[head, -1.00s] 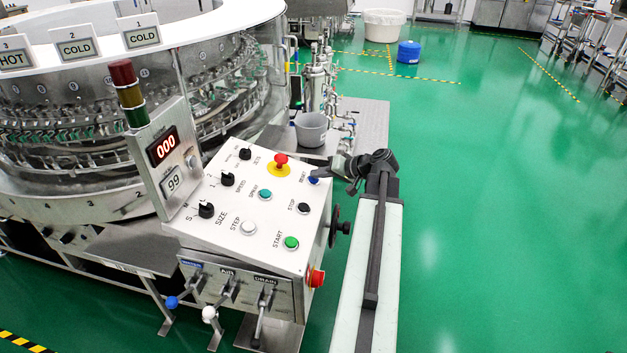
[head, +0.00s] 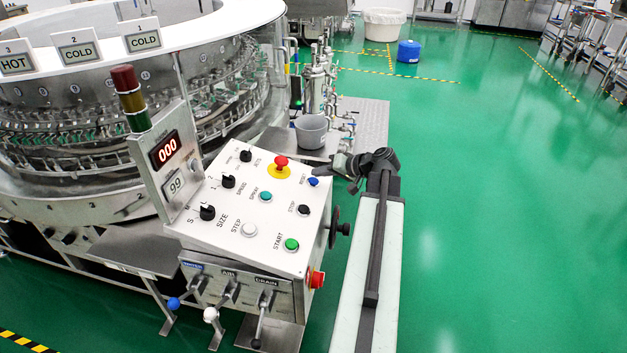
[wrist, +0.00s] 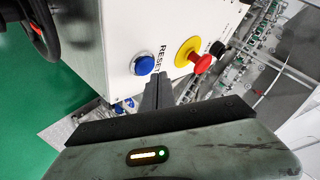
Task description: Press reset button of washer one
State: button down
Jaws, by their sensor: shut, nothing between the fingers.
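The blue reset button (head: 313,182) sits near the upper right corner of the washer's white control panel (head: 215,228), with the word RESET beside it. It also shows in the wrist view (wrist: 144,65), uncovered. My gripper (head: 318,171) is shut and empty, its fingertips just above and right of the button in the head view. In the wrist view the shut fingertips (wrist: 160,76) show just right of and below the button, over the label. They appear apart from the button; the exact height above the panel is hard to tell.
A red mushroom button on a yellow ring (head: 280,164) is close to the left of the reset button. The black stop button (head: 303,209) and green start button (head: 291,244) lie nearer. A black handwheel (head: 334,227) projects from the panel's right side. Green floor is clear further right.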

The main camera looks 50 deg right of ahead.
jog(key=r+p, duration=0.3)
jog(key=s+r+p, duration=0.1)
jog(key=p, duration=0.1)
jog(key=shift+d+r, duration=0.35)
jog(key=shift+r, duration=0.05)
dwell(0.4)
